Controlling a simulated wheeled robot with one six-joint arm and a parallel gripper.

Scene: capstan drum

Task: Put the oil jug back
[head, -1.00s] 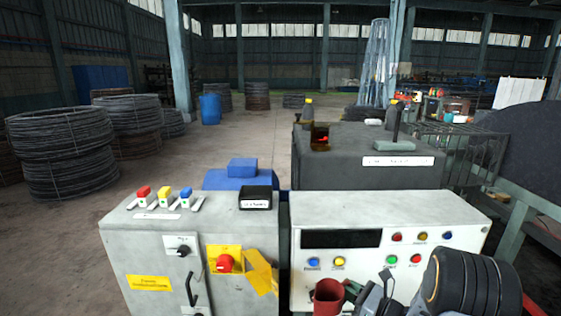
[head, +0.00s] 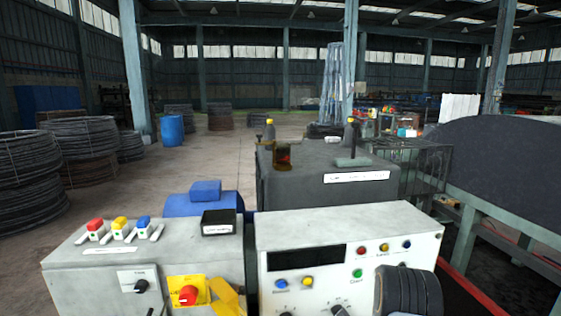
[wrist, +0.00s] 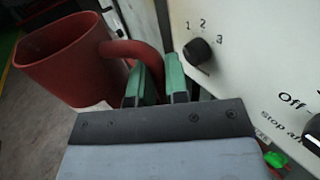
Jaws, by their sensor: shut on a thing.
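The oil jug (wrist: 70,70) is a red, open-topped vessel with a loop handle, at the upper left of the wrist view. My gripper (wrist: 162,74) has green fingers, closed around the jug's handle. The jug is beside the white control panel (wrist: 230,75) and its black knob, apart from the panel face. The jug's inside is mostly hidden. Neither the jug nor my gripper shows clearly in the head view, where the panel (head: 320,232) is at the lower middle.
A grey cabinet (head: 80,265) with red, yellow and blue switches stands left of the panel. A dark housing (head: 290,190) with an amber container (head: 283,155) on top stands behind. Wire coils (head: 75,145) lie at left; open floor (head: 225,160) lies beyond.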

